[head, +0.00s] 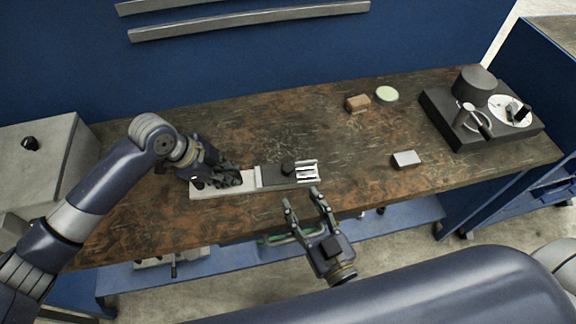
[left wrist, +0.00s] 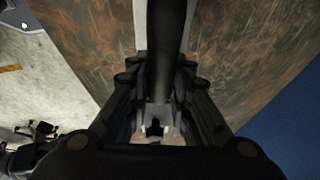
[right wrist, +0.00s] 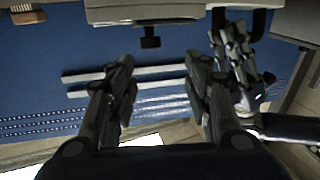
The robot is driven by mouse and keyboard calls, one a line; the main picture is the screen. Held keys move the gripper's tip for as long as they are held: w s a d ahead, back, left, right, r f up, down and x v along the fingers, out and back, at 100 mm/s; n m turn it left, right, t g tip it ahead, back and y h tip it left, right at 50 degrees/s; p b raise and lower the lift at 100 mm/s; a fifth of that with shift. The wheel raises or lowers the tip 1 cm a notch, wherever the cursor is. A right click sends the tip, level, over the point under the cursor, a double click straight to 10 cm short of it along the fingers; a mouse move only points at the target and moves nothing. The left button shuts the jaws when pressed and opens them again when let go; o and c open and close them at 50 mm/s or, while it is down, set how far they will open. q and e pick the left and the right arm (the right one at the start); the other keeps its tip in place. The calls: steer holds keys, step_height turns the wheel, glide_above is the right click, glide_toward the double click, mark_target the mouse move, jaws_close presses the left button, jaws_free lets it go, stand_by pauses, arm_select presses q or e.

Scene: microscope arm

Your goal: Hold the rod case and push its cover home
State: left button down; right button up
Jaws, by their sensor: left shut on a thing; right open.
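The rod case (head: 201,191) is a long, narrow pale body lying on the bench near its front edge. Its dark cover (head: 272,176) has a black knob (head: 288,168) on top. White rods (head: 308,171) show bare at the right end, beyond the cover. My left gripper (head: 228,180) is shut on the case's left part; in the left wrist view a dark bar (left wrist: 168,45) runs between its fingers. My right gripper (head: 301,197) is open and empty, in front of the case's right end, apart from it. The knob also shows in the right wrist view (right wrist: 150,40).
A grey block (head: 406,159) lies to the right of the case. A brown block (head: 357,103) and a pale green disc (head: 386,94) lie further back. A dark apparatus (head: 450,115) stands at the bench's right end. The bench (head: 240,128) behind the case is clear.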

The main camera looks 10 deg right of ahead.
mark_target(290, 171)
steer(key=shift+m+h, duration=0.3)
steer(key=w, duration=0.7)
steer(key=w+a, duration=0.1)
steer(key=w, duration=0.3)
steer(key=shift+w+f, duration=0.25)
